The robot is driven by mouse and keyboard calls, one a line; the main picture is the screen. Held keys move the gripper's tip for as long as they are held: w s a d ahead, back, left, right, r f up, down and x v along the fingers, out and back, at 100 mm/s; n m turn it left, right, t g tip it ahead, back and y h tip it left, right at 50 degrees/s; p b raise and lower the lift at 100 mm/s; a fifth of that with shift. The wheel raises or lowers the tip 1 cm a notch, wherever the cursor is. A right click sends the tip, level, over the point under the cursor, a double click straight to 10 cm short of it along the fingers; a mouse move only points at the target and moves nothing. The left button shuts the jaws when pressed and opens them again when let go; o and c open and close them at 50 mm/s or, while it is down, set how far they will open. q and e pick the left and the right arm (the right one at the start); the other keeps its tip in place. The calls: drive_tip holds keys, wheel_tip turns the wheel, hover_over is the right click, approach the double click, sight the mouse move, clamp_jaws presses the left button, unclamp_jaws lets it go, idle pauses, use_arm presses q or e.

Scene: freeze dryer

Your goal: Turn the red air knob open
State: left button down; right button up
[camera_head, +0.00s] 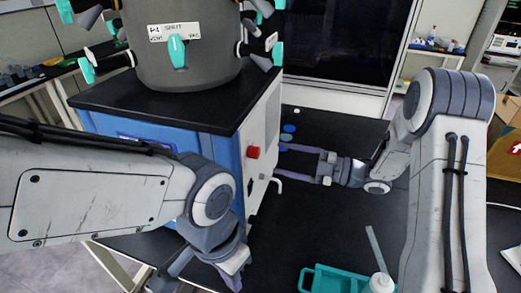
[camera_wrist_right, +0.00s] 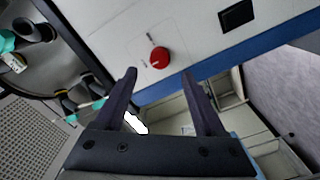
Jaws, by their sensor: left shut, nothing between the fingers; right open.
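The red air knob (camera_wrist_right: 160,57) is round, with a small white mark on it, and sits on the pale side panel of the freeze dryer (camera_wrist_right: 115,40). In the head view a red part (camera_head: 253,152) shows on that side panel. My right gripper (camera_head: 280,163) is open and empty, its fingers pointing left toward the panel. In the right wrist view the knob lies beyond and between the lines of the two fingertips (camera_wrist_right: 158,75), apart from both. My left gripper (camera_head: 235,279) is shut and empty, low in front of the freeze dryer's blue front.
A metal outlet (camera_head: 265,178) sticks out of the side panel below the red part. The grey drum (camera_head: 190,60) with teal valves stands on top. A teal tray (camera_head: 325,280) and a white bottle (camera_head: 381,283) are at the front. The black table between is mostly clear.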

sight(259, 154)
drive_tip(key=p+x, duration=0.2)
drive_tip(key=x, duration=0.4)
drive_tip(key=shift+r, duration=0.15)
drive_tip(key=shift+w+a+p, duration=0.15)
drive_tip(key=shift+a+p, duration=0.15)
drive_tip(key=shift+a, duration=0.25)
clamp_jaws()
